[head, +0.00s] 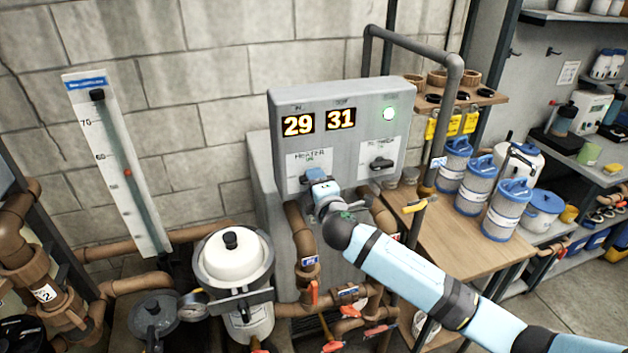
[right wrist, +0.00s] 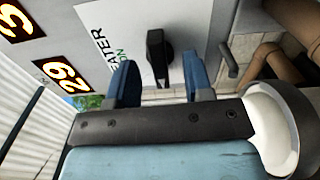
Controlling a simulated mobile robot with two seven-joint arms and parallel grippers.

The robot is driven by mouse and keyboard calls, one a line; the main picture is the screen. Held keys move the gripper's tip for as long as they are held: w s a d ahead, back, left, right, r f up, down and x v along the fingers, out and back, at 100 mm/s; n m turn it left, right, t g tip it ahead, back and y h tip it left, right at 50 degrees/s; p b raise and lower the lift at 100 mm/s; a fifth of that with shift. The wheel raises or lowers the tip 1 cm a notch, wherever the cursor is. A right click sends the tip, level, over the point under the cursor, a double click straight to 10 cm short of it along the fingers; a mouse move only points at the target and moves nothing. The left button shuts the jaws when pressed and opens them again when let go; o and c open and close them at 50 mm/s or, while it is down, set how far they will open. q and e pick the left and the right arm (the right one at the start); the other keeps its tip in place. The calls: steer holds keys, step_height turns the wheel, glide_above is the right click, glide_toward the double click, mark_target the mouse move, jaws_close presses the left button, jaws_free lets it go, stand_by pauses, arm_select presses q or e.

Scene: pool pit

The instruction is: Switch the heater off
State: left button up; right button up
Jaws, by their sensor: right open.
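The black heater knob (right wrist: 158,56) sits on a white plate (right wrist: 112,30) marked "HEATER" and "ON" in the right wrist view. My right gripper (head: 318,180) is open in front of that plate and hides the knob in the head view. In the right wrist view, its blue fingers (right wrist: 160,82) stand apart on either side of the knob, with visible gaps. My left gripper is not in view.
A second black knob (head: 381,163) is on the box, right of my gripper. Brown pipes (head: 302,235) run below the box. A grey conduit (head: 452,125) bends down at its right. A white-lidded canister (head: 232,262) stands at the lower left. Blue-and-white canisters (head: 475,185) stand on a wooden bench.

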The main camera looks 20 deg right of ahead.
steer(key=s, duration=0.7)
steer(key=shift+d, duration=0.1)
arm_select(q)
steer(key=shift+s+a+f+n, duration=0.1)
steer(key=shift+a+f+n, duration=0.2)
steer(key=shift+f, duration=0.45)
arm_select(e)
steer(key=s+f+m+g+y, duration=0.1)
steer(key=s+f+m+g, duration=0.2)
steer(key=s+f+m, duration=0.5)
steer(key=s+f+m+g+y, duration=0.1)
steer(key=s+f+m+g, duration=0.3)
steer(key=s+f, duration=1.6)
steer(key=s+d+m, duration=0.1)
steer(key=s+m, duration=0.2)
steer(key=m, duration=0.1)
steer(key=shift+s+f+m, duration=0.3)
steer(key=shift+s, duration=0.1)
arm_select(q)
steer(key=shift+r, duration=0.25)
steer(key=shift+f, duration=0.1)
